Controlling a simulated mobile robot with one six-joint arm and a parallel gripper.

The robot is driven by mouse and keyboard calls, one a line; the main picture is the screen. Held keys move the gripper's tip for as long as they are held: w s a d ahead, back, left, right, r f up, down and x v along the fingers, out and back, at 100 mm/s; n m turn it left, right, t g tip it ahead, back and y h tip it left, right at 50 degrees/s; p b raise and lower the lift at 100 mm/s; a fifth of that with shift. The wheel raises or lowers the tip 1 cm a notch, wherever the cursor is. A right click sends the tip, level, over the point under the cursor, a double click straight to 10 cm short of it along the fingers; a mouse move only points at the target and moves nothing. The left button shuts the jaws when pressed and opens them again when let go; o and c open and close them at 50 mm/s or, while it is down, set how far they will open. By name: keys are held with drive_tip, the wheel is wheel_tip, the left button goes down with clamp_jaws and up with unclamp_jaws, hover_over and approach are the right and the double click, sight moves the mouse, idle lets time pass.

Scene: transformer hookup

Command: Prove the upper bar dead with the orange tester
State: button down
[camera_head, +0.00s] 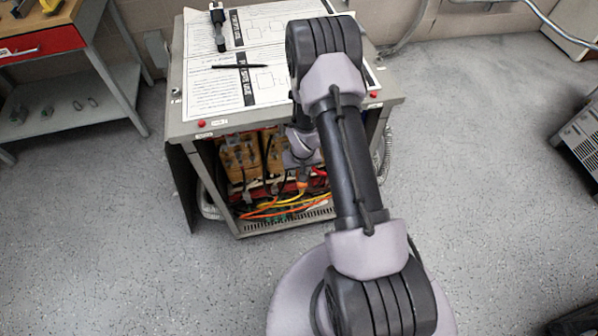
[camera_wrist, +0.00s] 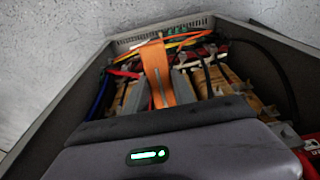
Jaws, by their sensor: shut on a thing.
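The orange tester (camera_wrist: 157,72) is a flat orange piece, standing out from between the two grey fingers of my gripper (camera_wrist: 159,90) in the wrist view. My gripper is shut on it. The tester points into the open-fronted cabinet (camera_head: 188,130), toward the wires. In the head view my arm covers most of the gripper at the cabinet's opening. I cannot pick out the upper bar for certain among the wiring, nor tell whether the tester's tip touches anything.
Inside the cabinet are tan transformer blocks (camera_head: 239,160) and orange and yellow wires (camera_head: 285,207). Papers (camera_head: 222,92), a pen (camera_head: 240,66) and a black tool (camera_head: 218,28) lie on its top. A red-fronted bench (camera_head: 40,45) stands at left.

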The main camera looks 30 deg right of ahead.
sight(303, 185)
drive_tip(key=shift+s+a+f+b, duration=0.1)
drive_tip(key=shift+s+f+b, duration=0.05)
drive_tip(key=shift+s+b, duration=0.25)
drive_tip(key=shift+s+a+f+b, duration=0.1)
drive_tip(key=shift+s+b, duration=0.2)
drive_tip(key=shift+b, duration=0.2)
drive_tip(key=shift+s+a+r+b, duration=0.15)
drive_tip(key=shift+s+a, duration=0.1)
drive_tip(key=shift+s, duration=0.6)
drive_tip(key=shift+s+a+r+b, duration=0.15)
drive_tip(key=shift+s+a, duration=0.05)
drive_tip(key=shift+s, duration=0.6)
